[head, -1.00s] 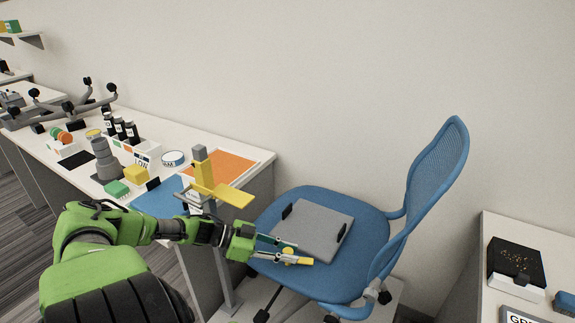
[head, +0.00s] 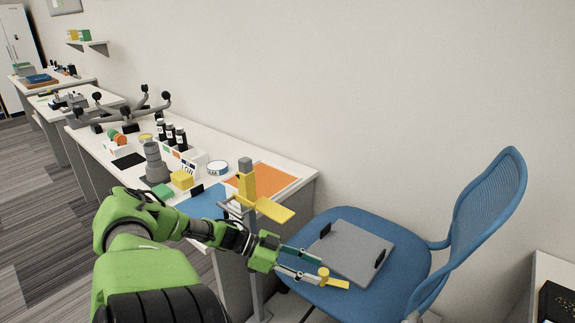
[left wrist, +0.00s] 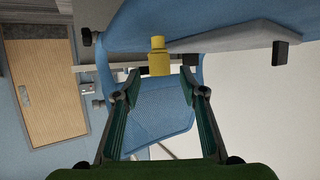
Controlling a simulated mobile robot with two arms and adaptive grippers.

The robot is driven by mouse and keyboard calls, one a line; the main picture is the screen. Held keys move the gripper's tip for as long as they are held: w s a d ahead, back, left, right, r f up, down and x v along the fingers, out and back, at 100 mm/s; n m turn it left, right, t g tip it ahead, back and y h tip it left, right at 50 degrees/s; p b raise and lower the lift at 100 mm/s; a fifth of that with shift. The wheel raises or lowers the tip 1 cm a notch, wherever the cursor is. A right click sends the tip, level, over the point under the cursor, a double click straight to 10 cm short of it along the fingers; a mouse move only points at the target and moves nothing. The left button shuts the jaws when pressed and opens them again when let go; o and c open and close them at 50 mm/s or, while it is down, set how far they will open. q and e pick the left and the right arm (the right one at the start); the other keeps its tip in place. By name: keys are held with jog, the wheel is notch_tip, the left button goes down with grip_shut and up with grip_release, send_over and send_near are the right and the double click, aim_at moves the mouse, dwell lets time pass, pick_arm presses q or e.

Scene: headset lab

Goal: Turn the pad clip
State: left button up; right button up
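The yellow pad clip (head: 337,283), a rounded knob with a short flat bar, is at the near edge of the blue chair's seat (head: 400,282). A grey pad (head: 355,250) with black end pieces lies on the seat. My left gripper (head: 318,268) is open at the clip, with its fingers apart. In the left wrist view, the yellow clip (left wrist: 158,60) stands between and slightly beyond the fingertips (left wrist: 160,80), with gaps visible on both sides. I cannot tell whether a finger touches it in the head view. My right gripper is not in view.
A white desk (head: 310,175) with several bottles, blocks and an orange sheet (head: 262,178) stands left of the chair. A yellow bracket (head: 272,208) rises at its near corner, close to my left arm. Another table (head: 545,272) is at the right. The wall is behind.

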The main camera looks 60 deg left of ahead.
pick_arm(q)
jog(key=v, duration=0.8)
dwell(0.4)
